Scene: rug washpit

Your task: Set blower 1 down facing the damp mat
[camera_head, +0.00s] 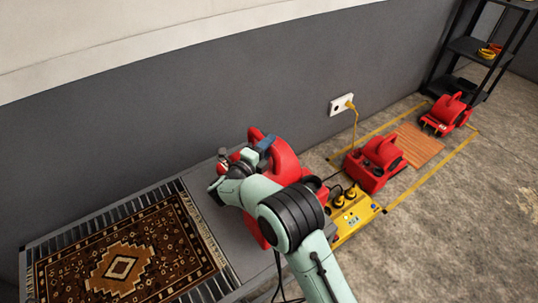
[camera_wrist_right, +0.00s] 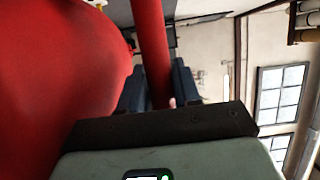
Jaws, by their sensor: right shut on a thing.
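A red blower (camera_head: 284,160) is held by its handle in my right gripper (camera_head: 264,144). The red body (camera_wrist_right: 55,65) and the red handle bar (camera_wrist_right: 152,50) show close up in the right wrist view, with the dark fingers (camera_wrist_right: 160,88) on both sides of the bar. My right arm hides part of the blower in the head view. Whether its underside touches the grey platform (camera_head: 225,225) cannot be told. A brown patterned mat (camera_head: 140,245) with fringes lies on a slatted rack to the left; its dampness cannot be seen. My left gripper is out of view.
Two more red blowers (camera_head: 376,163) (camera_head: 446,115) stand in a yellow-taped floor area beside an orange-brown board (camera_head: 418,145). A yellow power box (camera_head: 352,218) with cables sits near my arm. A wall socket (camera_head: 341,104) and black shelf (camera_head: 470,48) are behind. Floor at right is clear.

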